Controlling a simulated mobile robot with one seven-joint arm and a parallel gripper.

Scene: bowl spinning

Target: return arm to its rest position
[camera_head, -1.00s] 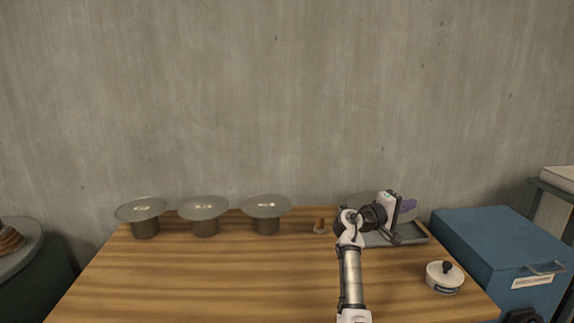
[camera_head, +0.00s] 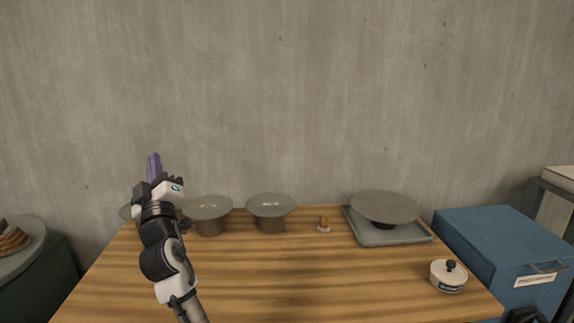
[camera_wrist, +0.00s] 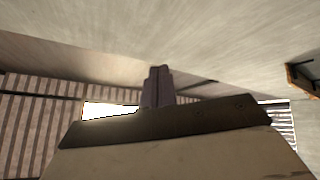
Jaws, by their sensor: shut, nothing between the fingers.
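My gripper (camera_head: 154,166) is raised at the left side of the table in the head view, its purple fingers pointing up and together. In the wrist view the fingers (camera_wrist: 158,88) are closed with nothing between them, against wall and ceiling. My arm hides most of the leftmost grey bowl (camera_head: 127,212) on its stand. Two more grey bowls (camera_head: 207,208) and (camera_head: 271,206) stand on their supports to the right, clear of the gripper. A wide grey bowl (camera_head: 384,207) sits over a grey tray (camera_head: 408,237) at the back right.
The wooden table (camera_head: 300,275) is bare in the middle and front. A lidded white pot (camera_head: 448,276) is at the right front. A blue chest (camera_head: 500,248) stands right of the table, a round grey plate (camera_head: 22,262) left.

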